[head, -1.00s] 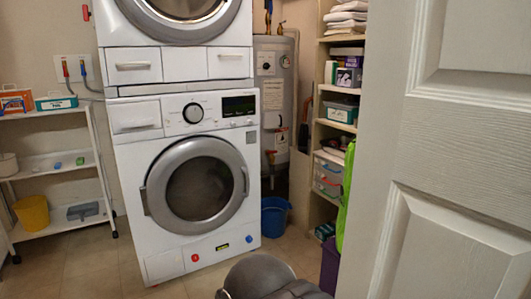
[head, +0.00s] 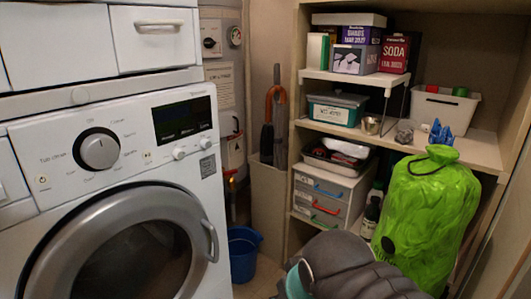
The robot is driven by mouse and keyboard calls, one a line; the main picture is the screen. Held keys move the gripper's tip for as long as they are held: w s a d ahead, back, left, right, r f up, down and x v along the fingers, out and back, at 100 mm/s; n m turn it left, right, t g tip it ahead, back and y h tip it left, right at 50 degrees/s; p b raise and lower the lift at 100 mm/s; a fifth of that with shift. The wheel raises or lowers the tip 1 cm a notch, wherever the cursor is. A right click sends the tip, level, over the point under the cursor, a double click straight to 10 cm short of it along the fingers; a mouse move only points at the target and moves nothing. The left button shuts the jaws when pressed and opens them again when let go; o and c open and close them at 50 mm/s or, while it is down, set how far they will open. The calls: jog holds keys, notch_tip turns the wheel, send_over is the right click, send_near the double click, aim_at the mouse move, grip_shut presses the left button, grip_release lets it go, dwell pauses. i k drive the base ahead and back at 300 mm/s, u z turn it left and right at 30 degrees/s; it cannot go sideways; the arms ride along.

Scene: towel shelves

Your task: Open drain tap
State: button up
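The grey water heater (head: 222,75) stands behind the washing machine, partly hidden by it. Low on the heater is a small orange-and-brass fitting (head: 230,176), which looks like the drain tap. It is small and dim, and I cannot tell how its handle is turned. A blue bucket (head: 243,255) stands on the floor below it. Dark grey rounded parts of my own arm show at the bottom centre. My gripper's fingers do not show.
A white washing machine (head: 70,150) fills the left. A beige panel (head: 268,205) and wooden shelves (head: 292,150) with boxes and drawers stand right of the heater. A bright green bag (head: 430,215) stands at the right. Little free floor shows around the bucket.

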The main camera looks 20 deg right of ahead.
aim_at(231, 171)
jog(key=z, duration=0.05)
jog(key=i, duration=1.35)
jog(key=u, duration=0.05)
